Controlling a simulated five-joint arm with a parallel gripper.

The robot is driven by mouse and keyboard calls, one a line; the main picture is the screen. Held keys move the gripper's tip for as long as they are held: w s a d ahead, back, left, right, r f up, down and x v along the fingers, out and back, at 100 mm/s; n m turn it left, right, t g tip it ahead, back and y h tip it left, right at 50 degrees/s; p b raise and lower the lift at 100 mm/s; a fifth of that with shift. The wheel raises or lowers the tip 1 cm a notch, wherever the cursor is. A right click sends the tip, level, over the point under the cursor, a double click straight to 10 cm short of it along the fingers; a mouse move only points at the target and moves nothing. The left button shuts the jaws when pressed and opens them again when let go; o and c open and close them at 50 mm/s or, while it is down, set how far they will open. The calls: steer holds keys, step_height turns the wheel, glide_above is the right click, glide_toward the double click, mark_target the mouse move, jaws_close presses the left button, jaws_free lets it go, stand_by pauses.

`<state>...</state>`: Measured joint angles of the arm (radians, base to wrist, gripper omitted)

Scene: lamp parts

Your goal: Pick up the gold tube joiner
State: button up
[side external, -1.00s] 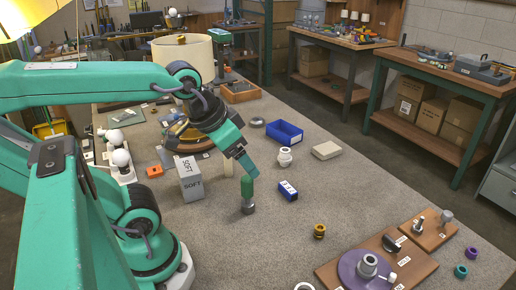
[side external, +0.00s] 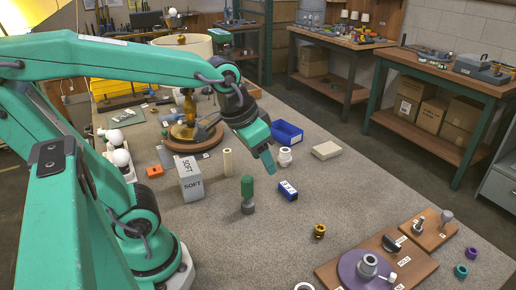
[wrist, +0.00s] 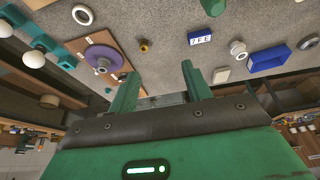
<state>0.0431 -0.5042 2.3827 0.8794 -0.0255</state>
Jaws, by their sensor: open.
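The gold tube joiner (side external: 319,231) is a small ribbed gold ring-like piece standing on the grey bench top, to the left of the wooden board with the purple disc. In the wrist view the gold joiner (wrist: 144,46) lies beyond the fingers, between the purple disc and the small blue labelled block. My gripper (side external: 268,164) is raised above the bench, up and left of the joiner in the side view, and does not touch it. In the wrist view my gripper (wrist: 160,85) has its two green fingers spread, with nothing between them.
A green-handled piece with a grey foot (side external: 248,196) stands below my gripper. The blue labelled block (side external: 288,190), grey SOFT block (side external: 190,177), white fitting (side external: 285,156) and blue bin (side external: 286,133) are near. The wooden board (side external: 340,272) lies beside the joiner. Bench around the joiner's left is clear.

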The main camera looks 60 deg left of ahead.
steer(key=w+d+f+g, duration=0.2)
steer(key=w+d+f, duration=0.1)
steer(key=w+f, duration=0.4)
steer(key=g, duration=0.2)
glide_toward(320, 228)
steer(key=shift+s+d+f+m, duration=0.2)
steer(key=shift+s+d+m, duration=0.1)
steer(key=shift+s, duration=0.15)
steer(key=shift+w+d+f, duration=0.15)
steer(key=shift+f, duration=0.25)
steer(key=shift+f, duration=0.1)
steer(key=shift+f, duration=1.2)
steer(key=shift+w+f, duration=0.15)
steer(key=shift+f, duration=2.45)
